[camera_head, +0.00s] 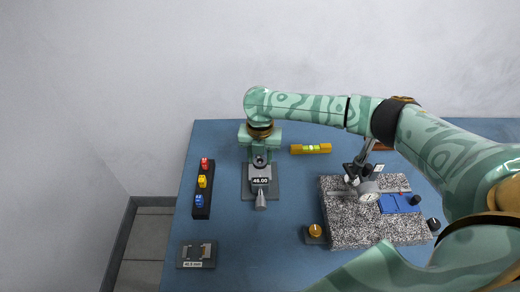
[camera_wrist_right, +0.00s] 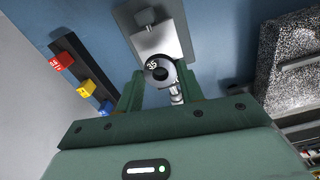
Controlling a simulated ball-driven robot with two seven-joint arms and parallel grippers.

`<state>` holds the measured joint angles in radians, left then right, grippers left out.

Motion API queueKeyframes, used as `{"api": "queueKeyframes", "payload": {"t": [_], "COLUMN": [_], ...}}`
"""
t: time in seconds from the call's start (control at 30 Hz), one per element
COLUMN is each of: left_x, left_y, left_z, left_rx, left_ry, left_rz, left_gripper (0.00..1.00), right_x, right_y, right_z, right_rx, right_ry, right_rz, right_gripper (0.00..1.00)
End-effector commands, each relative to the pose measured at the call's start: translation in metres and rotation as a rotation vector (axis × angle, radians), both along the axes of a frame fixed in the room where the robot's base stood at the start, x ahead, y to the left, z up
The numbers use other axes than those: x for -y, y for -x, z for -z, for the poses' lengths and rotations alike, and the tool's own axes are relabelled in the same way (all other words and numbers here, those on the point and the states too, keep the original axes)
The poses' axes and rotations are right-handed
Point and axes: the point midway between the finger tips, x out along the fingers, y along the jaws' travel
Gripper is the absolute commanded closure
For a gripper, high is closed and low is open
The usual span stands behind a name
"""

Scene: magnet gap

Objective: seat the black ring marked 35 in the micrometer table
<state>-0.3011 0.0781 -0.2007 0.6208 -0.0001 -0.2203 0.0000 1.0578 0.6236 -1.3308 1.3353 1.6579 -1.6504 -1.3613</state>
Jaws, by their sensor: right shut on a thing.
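The black ring marked 35 (camera_wrist_right: 158,68) is between the two fingers of my right gripper (camera_wrist_right: 160,88), which is shut on it. In the head view my right gripper (camera_head: 260,150) points down over the back part of the micrometer table (camera_head: 261,173), whose display reads 46.00. The ring (camera_head: 260,161) shows there as a small dark round shape below the fingers. The pale body of the micrometer table (camera_wrist_right: 160,38) shows beyond the ring in the right wrist view. I cannot tell whether the ring touches the table or hangs above it. My left gripper is out of view.
A dark rack (camera_head: 203,188) with red, yellow and blue blocks stands left. A grey gauge plate (camera_head: 196,254) lies front left. A speckled granite slab (camera_head: 350,230) with a dial indicator (camera_head: 368,191) stands right. A yellow level (camera_head: 311,148) lies behind. Blue tabletop is free between them.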

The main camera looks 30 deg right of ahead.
Motion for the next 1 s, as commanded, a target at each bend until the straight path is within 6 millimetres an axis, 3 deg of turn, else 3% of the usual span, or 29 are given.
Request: {"api": "queueKeyframes", "payload": {"t": [0.1,0.3,0.87,1.0], "left_x": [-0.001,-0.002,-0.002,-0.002], "left_y": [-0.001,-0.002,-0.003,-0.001], "left_z": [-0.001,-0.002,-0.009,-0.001], "left_rx": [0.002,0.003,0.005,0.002], "left_ry": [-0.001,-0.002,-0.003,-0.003], "left_rz": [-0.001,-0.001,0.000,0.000], "left_gripper": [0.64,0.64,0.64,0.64], "right_x": [0.004,0.007,0.007,0.007], "right_y": [-0.009,-0.014,-0.014,-0.015], "right_z": [-0.003,-0.005,-0.007,0.006], "right_rx": [0.000,0.000,0.000,-0.001], "right_ry": [0.002,0.000,-0.001,-0.002], "right_rz": [-0.143,-0.253,-0.259,-0.260], "right_gripper": [0.83,0.83,0.83,0.83]}}
